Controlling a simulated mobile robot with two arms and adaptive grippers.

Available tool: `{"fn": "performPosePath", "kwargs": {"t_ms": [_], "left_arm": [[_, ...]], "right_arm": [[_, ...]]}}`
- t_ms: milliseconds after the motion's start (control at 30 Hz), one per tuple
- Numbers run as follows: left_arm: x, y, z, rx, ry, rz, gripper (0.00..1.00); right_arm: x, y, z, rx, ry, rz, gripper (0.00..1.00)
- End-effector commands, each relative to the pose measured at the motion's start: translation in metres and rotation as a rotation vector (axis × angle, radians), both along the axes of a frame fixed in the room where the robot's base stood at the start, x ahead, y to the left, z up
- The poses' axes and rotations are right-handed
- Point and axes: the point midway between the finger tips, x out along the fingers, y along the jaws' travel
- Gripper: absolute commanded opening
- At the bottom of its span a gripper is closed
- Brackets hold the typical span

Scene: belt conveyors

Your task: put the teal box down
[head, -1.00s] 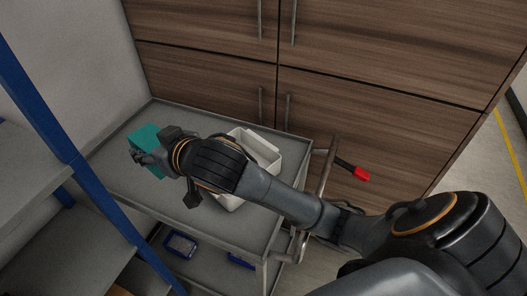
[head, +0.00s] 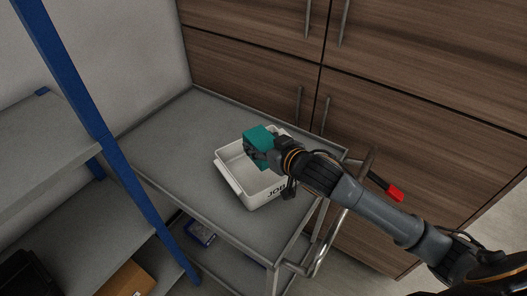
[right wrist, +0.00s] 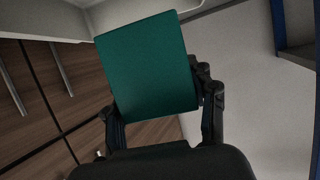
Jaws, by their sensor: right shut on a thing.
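The teal box (head: 257,139) is in my right gripper (head: 262,152), over the white bin (head: 229,177) on the grey cart. In the right wrist view the teal box (right wrist: 149,66) fills the space between the two fingers of my right gripper (right wrist: 163,115), which are shut on it. The box looks slightly tilted there. I cannot tell how far the box is above the bin floor. The bin has lettering on its front side, partly hidden by my right arm. My left gripper is not in view.
The grey cart top (head: 165,135) is clear to the left of the bin. A blue-framed shelf (head: 100,120) stands at the left. Wooden cabinets (head: 260,65) stand behind. The cart's handle (head: 340,215) and a red-tipped object (head: 396,192) are at the right.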

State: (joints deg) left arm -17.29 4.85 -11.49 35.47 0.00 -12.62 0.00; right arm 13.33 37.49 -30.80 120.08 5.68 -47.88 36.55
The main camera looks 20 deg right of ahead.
Motion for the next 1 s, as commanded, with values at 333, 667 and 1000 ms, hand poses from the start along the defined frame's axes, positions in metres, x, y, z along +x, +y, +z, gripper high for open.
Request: {"fn": "performPosePath", "kwargs": {"t_ms": [333,667,1000], "left_arm": [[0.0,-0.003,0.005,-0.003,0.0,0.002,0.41],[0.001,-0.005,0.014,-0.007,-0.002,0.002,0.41],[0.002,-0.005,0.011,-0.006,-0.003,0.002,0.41]], "right_arm": [[0.03,-0.011,-0.041,0.001,0.001,0.001,0.17],[0.034,-0.013,-0.077,0.001,0.002,0.002,0.17],[0.034,-0.013,-0.081,0.001,0.002,0.001,0.17]]}}
